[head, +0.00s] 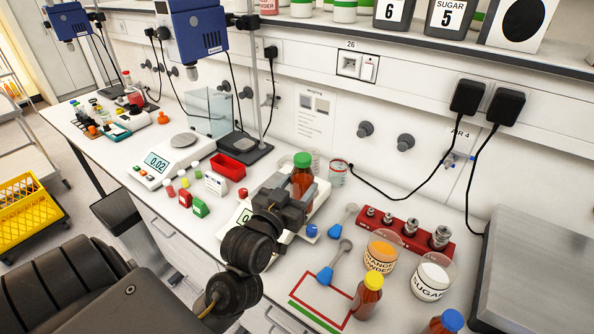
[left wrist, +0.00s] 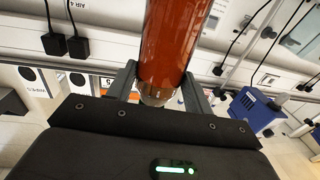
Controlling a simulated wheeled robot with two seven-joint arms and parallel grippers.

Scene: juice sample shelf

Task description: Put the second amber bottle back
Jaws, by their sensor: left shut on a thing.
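My left gripper (head: 300,192) is shut on an amber bottle with a green cap (head: 302,172), held upright over or beside a small scale (head: 243,216). The gripper hides the bottle's lower part, so I cannot tell if it touches anything. In the left wrist view, the amber bottle (left wrist: 166,45) stands between the fingers. An amber bottle with a blue cap (head: 446,322) is cut off by the bottom edge. My right gripper is out of view.
Blue scoops (head: 326,276), an orange powder tub (head: 382,250), a sugar tub (head: 432,277) and a red weight block (head: 408,238) crowd the bench right of the gripper. A glass beaker (head: 337,174) stands behind. A red tray (head: 227,166) lies left.

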